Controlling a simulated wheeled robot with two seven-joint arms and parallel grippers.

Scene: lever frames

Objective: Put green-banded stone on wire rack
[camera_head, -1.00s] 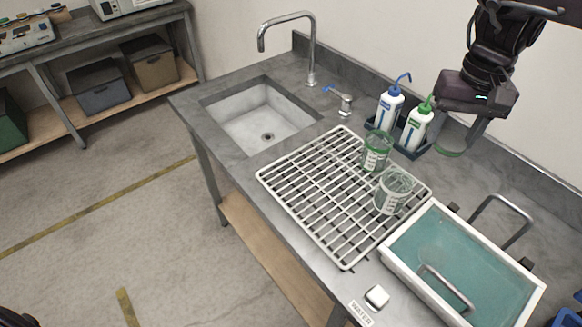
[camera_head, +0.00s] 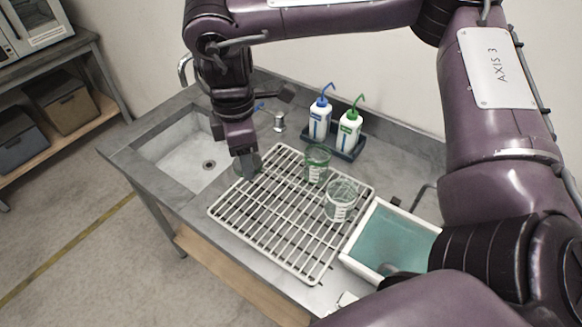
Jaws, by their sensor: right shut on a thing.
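The white wire rack (camera_head: 262,222) lies on the grey counter beside the sink. A clear beaker with a green band (camera_head: 317,163) and a clear beaker with white markings (camera_head: 341,201) stand upright on its right half. My right gripper (camera_head: 246,168) points down at the rack's left edge near the sink. It is shut on a greenish see-through beaker (camera_head: 254,160), mostly hidden behind the fingers. I cannot tell whether this beaker touches the rack. No thing that looks like a stone shows. My left gripper is not in view.
The sink (camera_head: 190,160) is left of the rack. A blue-topped bottle (camera_head: 320,120) and a green-topped bottle (camera_head: 349,131) stand in a dark tray behind it. A white-rimmed water tub (camera_head: 362,238) is at the right, partly behind my arm. The rack's front left is bare.

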